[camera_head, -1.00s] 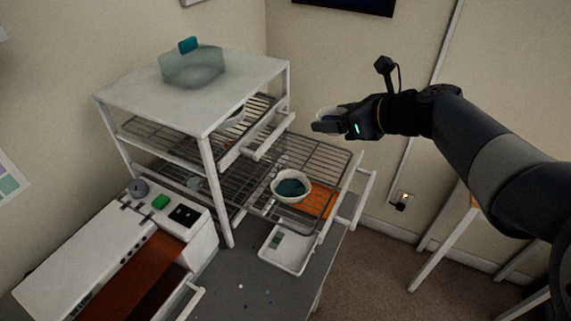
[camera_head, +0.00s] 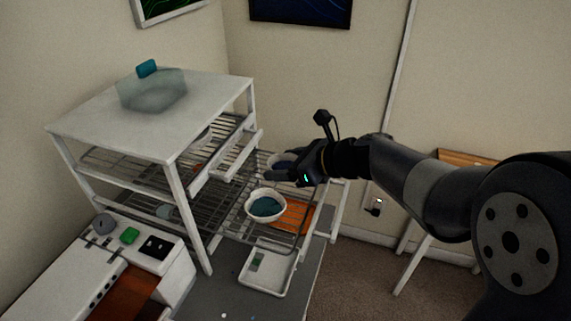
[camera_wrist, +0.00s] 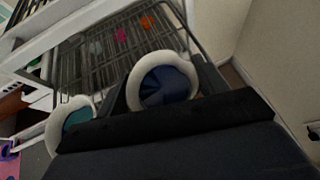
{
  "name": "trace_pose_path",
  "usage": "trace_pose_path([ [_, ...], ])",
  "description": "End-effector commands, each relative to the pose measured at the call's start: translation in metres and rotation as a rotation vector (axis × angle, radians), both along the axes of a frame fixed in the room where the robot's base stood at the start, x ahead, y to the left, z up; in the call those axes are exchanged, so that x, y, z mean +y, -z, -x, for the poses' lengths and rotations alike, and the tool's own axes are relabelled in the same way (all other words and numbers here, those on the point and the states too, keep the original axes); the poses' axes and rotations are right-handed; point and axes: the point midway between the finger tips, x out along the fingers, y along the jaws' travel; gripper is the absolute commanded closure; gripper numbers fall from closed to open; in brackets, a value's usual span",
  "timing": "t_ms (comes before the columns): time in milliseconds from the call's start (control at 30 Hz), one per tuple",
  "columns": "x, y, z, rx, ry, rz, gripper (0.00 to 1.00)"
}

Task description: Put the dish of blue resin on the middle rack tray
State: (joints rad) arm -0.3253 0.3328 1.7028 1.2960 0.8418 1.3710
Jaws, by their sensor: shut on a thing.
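My gripper (camera_head: 279,173) is shut on a white dish of dark blue resin (camera_head: 279,159), partly hidden by the fingers in the head view. In the wrist view the held dish (camera_wrist: 163,84) shows its white rim and blue contents, over or beside the wire tray. The pulled-out middle rack tray (camera_head: 240,229) carries a white dish of teal resin (camera_head: 266,206) near its front. The held dish is at the tray's back right part; I cannot tell whether it touches the wires. The teal dish (camera_wrist: 72,122) is left of it in the wrist view.
The white rack (camera_head: 100,115) has a cloudy box (camera_head: 152,92) on top. An upper tray (camera_head: 226,160) is slightly out above the middle one. A white machine stands front left.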

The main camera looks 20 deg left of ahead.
Motion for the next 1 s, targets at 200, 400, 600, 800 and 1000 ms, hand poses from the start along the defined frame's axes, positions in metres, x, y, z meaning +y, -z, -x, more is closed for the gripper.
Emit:
trace_pose_path([
  [200, 0.000, 0.001, 0.000, 0.000, 0.000, 0.000, 0.57],
  [400, 0.000, 0.003, 0.000, 0.001, 0.000, 0.000, 0.26],
  [600, 0.000, 0.003, 0.000, 0.001, 0.000, 0.000, 0.11],
  [800, 0.000, 0.003, 0.000, 0.001, 0.000, 0.000, 0.11],
  [1000, -0.011, -0.007, 0.002, -0.001, 0.003, -0.002, 0.11],
])
